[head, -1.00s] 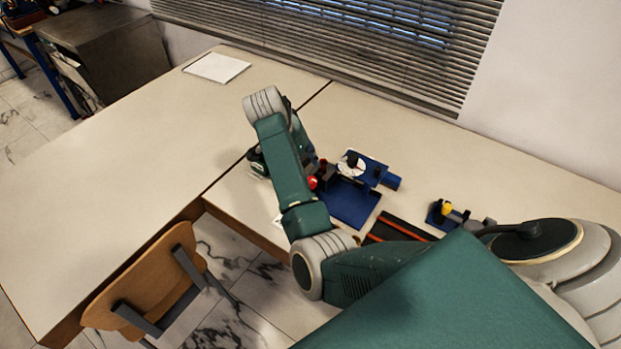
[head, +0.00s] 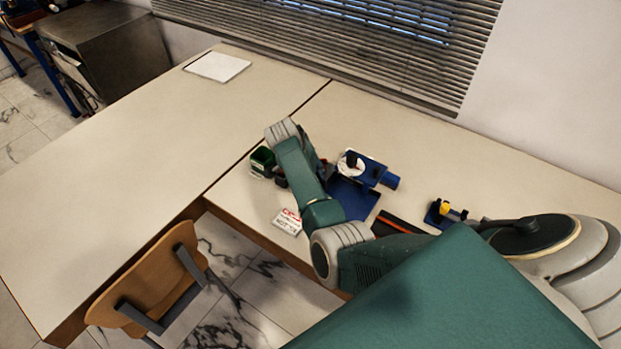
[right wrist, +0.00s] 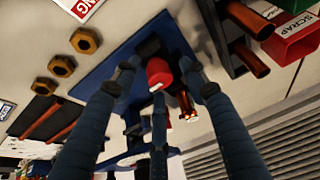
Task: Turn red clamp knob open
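The red clamp knob (right wrist: 158,72) shows in the right wrist view, on the blue rig plate (right wrist: 98,68). My right gripper (right wrist: 161,80) has its three blue-grey fingers spread around the knob, one on each side and one below it in the picture. The fingers look open; I cannot tell whether any touches the knob. In the head view the blue plate (head: 352,197) lies on the table, but my right arm hides the knob and gripper. My left gripper is not in view.
A white disc (head: 350,164) stands on the rig. Several brass nuts (right wrist: 62,66) and copper rods (right wrist: 256,65) flank the plate. The left table is mostly clear.

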